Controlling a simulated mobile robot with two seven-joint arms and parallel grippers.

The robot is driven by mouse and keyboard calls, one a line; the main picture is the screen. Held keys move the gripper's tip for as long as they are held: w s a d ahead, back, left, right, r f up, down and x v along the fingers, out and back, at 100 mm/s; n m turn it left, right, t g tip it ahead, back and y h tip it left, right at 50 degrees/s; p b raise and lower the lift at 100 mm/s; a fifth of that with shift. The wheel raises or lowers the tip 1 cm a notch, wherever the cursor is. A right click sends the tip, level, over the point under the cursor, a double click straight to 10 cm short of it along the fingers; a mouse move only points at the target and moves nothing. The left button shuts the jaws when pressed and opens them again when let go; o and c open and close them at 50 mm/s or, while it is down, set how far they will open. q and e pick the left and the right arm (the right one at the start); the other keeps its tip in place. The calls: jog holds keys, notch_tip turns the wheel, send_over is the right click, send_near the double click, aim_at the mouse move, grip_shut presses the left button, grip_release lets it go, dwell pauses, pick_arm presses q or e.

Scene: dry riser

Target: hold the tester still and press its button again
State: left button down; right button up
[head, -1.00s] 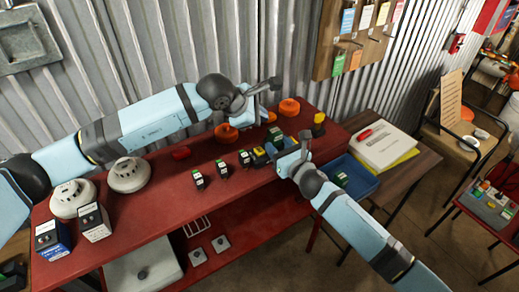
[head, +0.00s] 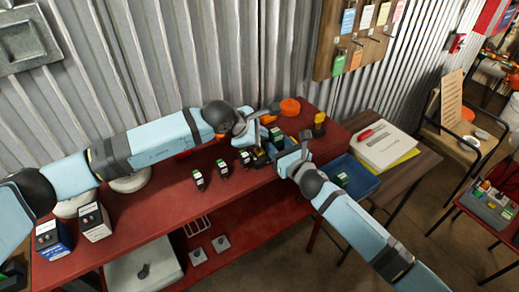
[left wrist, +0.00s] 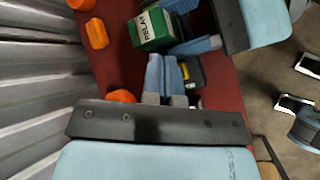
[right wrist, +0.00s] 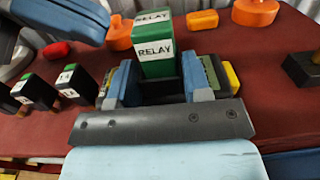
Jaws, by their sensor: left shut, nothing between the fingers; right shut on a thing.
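The tester, a black and yellow device, lies on the red bench, mostly hidden by my grippers; part of it shows in the left wrist view (left wrist: 193,72) and a yellow end in the right wrist view (right wrist: 232,76). A green box labelled RELAY (right wrist: 156,50) stands upright at the tester, between my right fingers as seen; it also shows in the left wrist view (left wrist: 150,29). My right gripper (right wrist: 160,80) is shut on the tester. My left gripper (left wrist: 166,62) is shut and empty, its tips close beside the tester. The button is hidden, and I cannot tell contact.
Small black, green-topped relays (head: 198,180) stand left of the tester on the bench (head: 150,215). Orange pieces (head: 290,106) lie behind. A blue tray (head: 358,178) and white binder (head: 384,147) are right. The corrugated wall is close behind.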

aim_at(258, 151)
pick_arm(q)
jog(key=shift+f, duration=1.2)
jog(key=shift+f, duration=0.15)
dwell(1.1)
jog(key=shift+a+f, duration=0.1)
jog(key=shift+f, duration=0.2)
jog(key=shift+s+a+f, duration=0.1)
jog(key=shift+s+f, duration=0.05)
jog(key=shift+f, duration=0.4)
jog(key=shift+s+a+f, duration=0.1)
jog(key=shift+f, duration=0.4)
dwell(0.7)
jog(key=shift+w+r, duration=0.1)
jog(key=shift+r, duration=0.25)
dwell(0.4)
jog(key=shift+w+r, duration=0.1)
jog(key=shift+r, duration=0.4)
jog(key=r, duration=0.3)
jog(key=shift+w+r, duration=0.2)
jog(key=shift+r, duration=0.15)
jog(key=shift+d+r, duration=0.2)
jog(key=shift+r, duration=0.15)
